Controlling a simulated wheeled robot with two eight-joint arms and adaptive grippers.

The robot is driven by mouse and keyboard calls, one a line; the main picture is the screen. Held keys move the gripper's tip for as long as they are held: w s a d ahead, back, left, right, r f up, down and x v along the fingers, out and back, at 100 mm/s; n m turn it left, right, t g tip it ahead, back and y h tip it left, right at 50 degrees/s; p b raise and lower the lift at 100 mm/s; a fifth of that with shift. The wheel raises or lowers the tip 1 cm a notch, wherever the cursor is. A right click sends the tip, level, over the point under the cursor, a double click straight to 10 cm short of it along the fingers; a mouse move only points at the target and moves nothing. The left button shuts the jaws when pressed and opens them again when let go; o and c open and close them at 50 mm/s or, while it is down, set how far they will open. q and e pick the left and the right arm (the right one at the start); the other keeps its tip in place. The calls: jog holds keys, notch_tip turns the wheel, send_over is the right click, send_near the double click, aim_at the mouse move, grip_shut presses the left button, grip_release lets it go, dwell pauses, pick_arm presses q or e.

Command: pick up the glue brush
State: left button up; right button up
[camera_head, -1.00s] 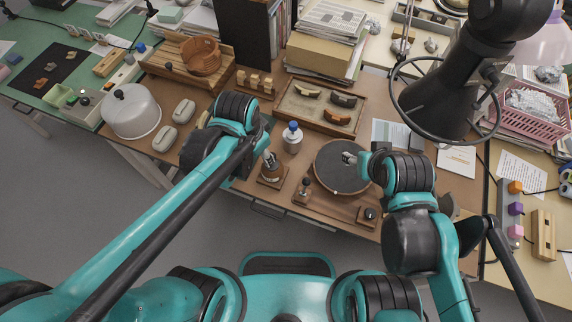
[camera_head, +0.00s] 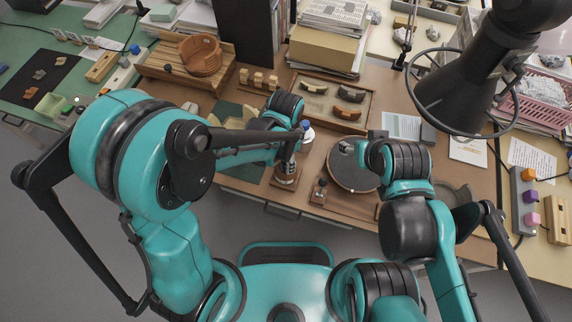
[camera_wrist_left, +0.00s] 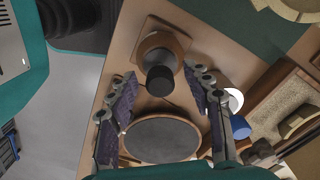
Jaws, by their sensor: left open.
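The glue brush appears to stand in the brown glue pot (camera_head: 286,173) on its wooden base, left of the turntable. In the left wrist view a dark round top, likely the brush handle (camera_wrist_left: 160,80), rises from the pot and points toward the camera. My left gripper (camera_wrist_left: 160,92) is open, its two fingers apart on either side of that dark top; I cannot tell whether they touch it. In the head view my left gripper (camera_head: 290,150) is above the pot and partly hides it. My right gripper (camera_head: 346,147) is over the turntable's far edge, its jaws unclear.
The dark turntable (camera_head: 355,167) also shows in the left wrist view (camera_wrist_left: 162,139). A white bottle with a blue cap (camera_head: 306,126) stands close behind the pot. A small wooden holder (camera_head: 319,192) is beside the turntable. A tray of sherds (camera_head: 330,100) lies farther back.

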pick_arm(q)
jog(key=shift+f, duration=0.55)
jog(key=c, duration=1)
jog(key=shift+o, duration=0.2)
jog(key=shift+r, duration=0.1)
